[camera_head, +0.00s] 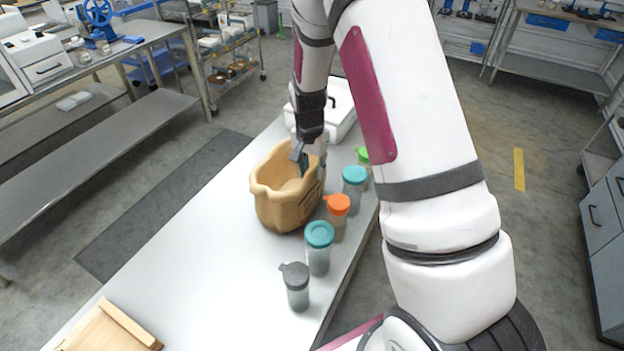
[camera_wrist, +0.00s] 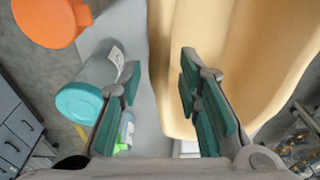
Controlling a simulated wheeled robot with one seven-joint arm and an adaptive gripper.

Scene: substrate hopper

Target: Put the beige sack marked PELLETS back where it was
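I see no sack marked PELLETS in either view. My gripper (camera_head: 303,163) is at the tub's far right rim. In the wrist view my gripper (camera_wrist: 159,62) is open, with the rim of the tub (camera_wrist: 160,50) between its teal-padded fingers: one finger on the inner side, one outside. I cannot tell whether either finger touches the wall.
Several lidded bottles line the table's right side: grey (camera_head: 297,290), teal (camera_head: 319,250), orange (camera_head: 338,215), another teal (camera_head: 354,185) and green. A white box (camera_head: 340,107) stands behind the tub. A tan wooden tray (camera_head: 112,330) lies at the near left. The table's left middle (camera_head: 190,260) is clear.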

